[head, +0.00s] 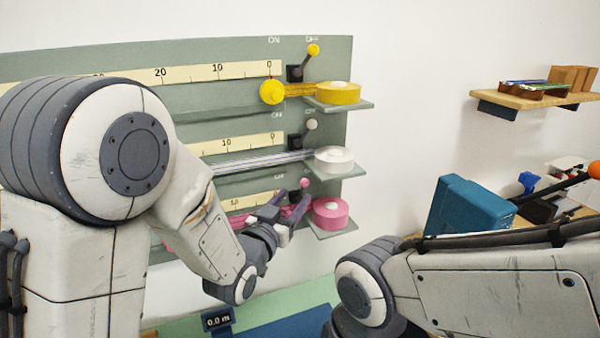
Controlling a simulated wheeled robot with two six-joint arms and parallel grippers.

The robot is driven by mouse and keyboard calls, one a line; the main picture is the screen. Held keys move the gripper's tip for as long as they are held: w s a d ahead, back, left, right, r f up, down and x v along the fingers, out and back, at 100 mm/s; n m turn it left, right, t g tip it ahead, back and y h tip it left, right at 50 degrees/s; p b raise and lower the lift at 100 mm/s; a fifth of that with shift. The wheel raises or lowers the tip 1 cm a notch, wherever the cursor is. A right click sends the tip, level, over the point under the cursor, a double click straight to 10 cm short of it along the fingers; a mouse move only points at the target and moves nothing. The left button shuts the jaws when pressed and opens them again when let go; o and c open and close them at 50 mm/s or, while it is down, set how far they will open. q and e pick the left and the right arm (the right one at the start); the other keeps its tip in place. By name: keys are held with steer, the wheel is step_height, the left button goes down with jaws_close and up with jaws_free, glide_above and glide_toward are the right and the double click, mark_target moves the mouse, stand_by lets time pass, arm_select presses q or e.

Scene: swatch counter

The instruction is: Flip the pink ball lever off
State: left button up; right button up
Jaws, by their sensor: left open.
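The pink ball lever (305,183) is on the lowest row of the grey-green wall panel. Its pink ball shows just above my gripper's fingers, on the right side, below the OFF label. Its stem and base are largely hidden by the fingers. My left gripper (289,201) is open, with its dark purple fingers pointing up towards the lever. I cannot tell whether a finger touches it. My right arm shows at the lower right, but its gripper is out of view.
A pink roll (331,214) sits on a small shelf just right of my left gripper. Above are a white roll (335,160) with a white ball lever (311,125) and a yellow roll (338,93) with a yellow ball lever (313,50). A teal box (468,208) stands at right.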

mark_target(303, 185)
arm_select(q)
steer(key=shift+p+x, duration=0.9)
steer(key=shift+x, duration=1.75)
arm_select(e)
step_height(303, 185, up, 3)
steer(key=shift+f, duration=0.1)
arm_select(q)
jaws_close()
